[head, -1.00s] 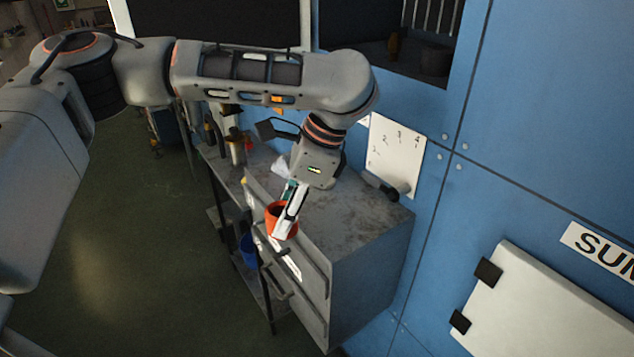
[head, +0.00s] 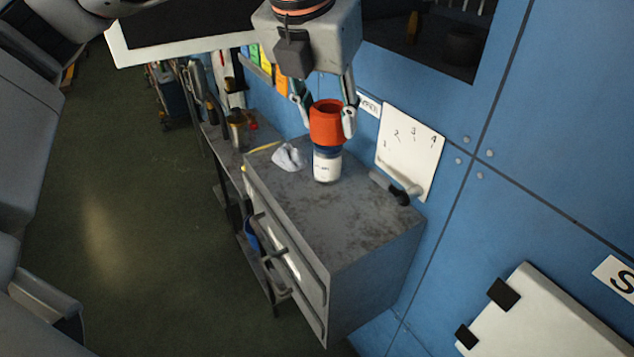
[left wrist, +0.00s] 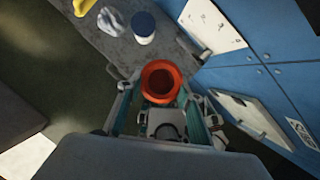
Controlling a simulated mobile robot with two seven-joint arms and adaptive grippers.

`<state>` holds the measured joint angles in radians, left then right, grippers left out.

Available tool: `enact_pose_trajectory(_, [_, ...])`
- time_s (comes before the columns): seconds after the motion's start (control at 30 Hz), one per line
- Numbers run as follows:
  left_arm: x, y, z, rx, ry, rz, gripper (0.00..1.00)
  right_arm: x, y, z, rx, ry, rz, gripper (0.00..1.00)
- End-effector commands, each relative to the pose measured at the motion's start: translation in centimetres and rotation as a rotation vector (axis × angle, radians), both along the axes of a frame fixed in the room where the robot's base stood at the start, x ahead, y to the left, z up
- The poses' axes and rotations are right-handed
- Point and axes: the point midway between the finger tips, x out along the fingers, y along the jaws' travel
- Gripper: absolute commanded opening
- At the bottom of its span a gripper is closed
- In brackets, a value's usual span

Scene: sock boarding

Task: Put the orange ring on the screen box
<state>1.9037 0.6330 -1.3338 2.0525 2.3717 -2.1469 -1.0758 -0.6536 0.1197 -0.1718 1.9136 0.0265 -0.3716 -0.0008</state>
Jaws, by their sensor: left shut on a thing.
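The orange ring (head: 327,124) is a short, open-ended orange piece, held between the two fingers of my left gripper (head: 325,112). In the left wrist view the ring (left wrist: 160,84) shows its dark hollow middle, with the gripper fingers (left wrist: 158,100) on either side. In the head view it appears just above a white jar with a blue lid, but the wrist view shows the two apart. A dark screen panel with a white frame (head: 120,50) is at the top left, partly hidden by my arm; I cannot tell whether it is the screen box. My right gripper is not in view.
The white jar (head: 327,168), a crumpled pale cloth (head: 289,157) and a dark-handled tool (head: 390,187) are on the grey cabinet top (head: 345,225). A numbered white plate (head: 410,150) is on the blue wall. The cabinet top's front is clear.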

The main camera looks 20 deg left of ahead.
Motion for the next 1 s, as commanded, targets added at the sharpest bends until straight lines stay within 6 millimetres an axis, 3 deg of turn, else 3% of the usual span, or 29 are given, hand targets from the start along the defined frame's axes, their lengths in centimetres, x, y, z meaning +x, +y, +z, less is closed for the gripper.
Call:
enact_pose_trajectory(0.17, [-0.1,-0.1,-1.6,0.002,0.005,-0.037,0.13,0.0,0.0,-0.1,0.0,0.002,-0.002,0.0])
enact_pose_trajectory(0.7, [-0.2,-0.1,-14.3,0.0,0.006,-0.033,0.13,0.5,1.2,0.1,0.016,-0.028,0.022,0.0])
enact_pose_trajectory(1.0, [-0.1,-0.1,-16.9,0.0,0.002,-0.033,0.13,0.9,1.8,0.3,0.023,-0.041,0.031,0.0])
